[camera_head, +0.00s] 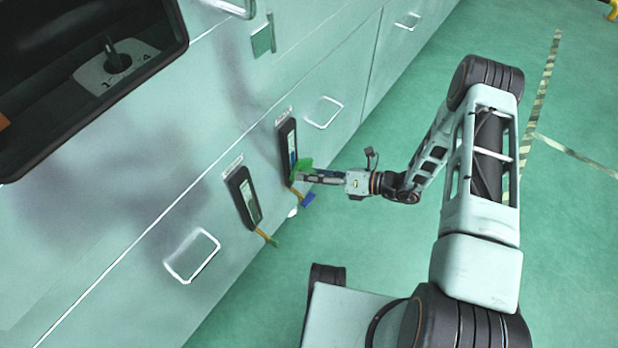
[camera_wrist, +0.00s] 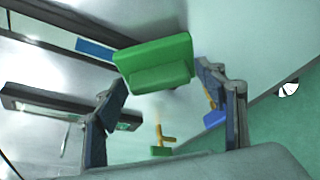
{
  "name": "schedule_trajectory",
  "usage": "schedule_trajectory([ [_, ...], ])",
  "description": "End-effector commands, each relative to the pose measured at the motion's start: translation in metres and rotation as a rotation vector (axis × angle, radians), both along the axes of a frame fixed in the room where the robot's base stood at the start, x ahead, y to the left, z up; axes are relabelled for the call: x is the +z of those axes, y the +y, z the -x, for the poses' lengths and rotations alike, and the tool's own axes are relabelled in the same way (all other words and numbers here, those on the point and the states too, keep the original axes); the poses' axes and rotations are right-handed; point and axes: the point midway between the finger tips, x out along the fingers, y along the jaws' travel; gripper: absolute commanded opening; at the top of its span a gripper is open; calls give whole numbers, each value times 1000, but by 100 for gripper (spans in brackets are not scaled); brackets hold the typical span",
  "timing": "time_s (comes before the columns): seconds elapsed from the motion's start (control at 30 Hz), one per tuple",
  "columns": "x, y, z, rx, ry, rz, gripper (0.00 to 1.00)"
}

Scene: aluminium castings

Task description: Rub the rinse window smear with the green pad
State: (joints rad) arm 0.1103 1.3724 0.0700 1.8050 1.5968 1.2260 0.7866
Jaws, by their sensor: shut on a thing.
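My gripper (camera_head: 308,177) is shut on the green pad (camera_head: 303,168), beside the lower end of the right dark window (camera_head: 286,139) on the pale wall. In the wrist view, the pad (camera_wrist: 155,62) is tilted between the fingertips (camera_wrist: 165,85). A blue patch (camera_wrist: 95,48) shows on this window, just left of the pad. I cannot tell whether the pad touches the window. A second dark window (camera_head: 243,192) is to the lower left; it also shows in the wrist view (camera_wrist: 50,104). The window labels are too small to read, and I cannot make out a smear for certain.
A yellow-handled piece with a blue end (camera_head: 307,199) hangs below the right window. One with a green end (camera_head: 273,242) hangs below the left window. Wall handles (camera_head: 192,256) and (camera_head: 324,112) protrude nearby.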

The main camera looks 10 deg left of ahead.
Motion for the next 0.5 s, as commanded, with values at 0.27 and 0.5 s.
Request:
schedule_trajectory([
  [0.27,2,9,14,0,3,-3,45],
  [0.5,2,20,33,4,2,-7,46],
])
